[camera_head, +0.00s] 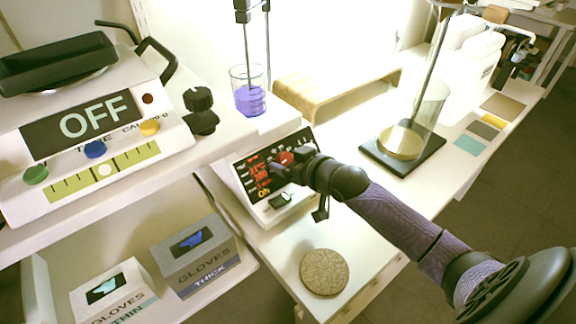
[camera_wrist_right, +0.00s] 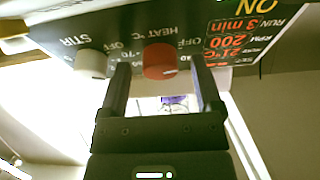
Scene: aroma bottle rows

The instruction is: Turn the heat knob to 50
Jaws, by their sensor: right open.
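The red heat knob (camera_wrist_right: 159,62) is on the dark front panel of the hotplate stirrer, and in the head view the knob (camera_head: 285,158) shows partly beside my gripper. My right gripper (camera_wrist_right: 162,85) is open, with one finger on each side of the red knob. I cannot tell whether the fingers touch it. The panel appears upside down in the right wrist view. The pale stir knob (camera_wrist_right: 91,63) is to the left of the fingers. The lit display (camera_head: 259,177) shows red and yellow readings, including 21°C, 200 RPM and 3 min. My left gripper is out of view.
A glass beaker of purple liquid (camera_head: 250,101) stands above the stirrer. A round cork mat (camera_head: 325,272) lies on the table in front. A scale reading OFF (camera_head: 85,124) stands at left, with glove boxes (camera_head: 195,257) below. A stand with a glass cylinder (camera_head: 428,108) is at right.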

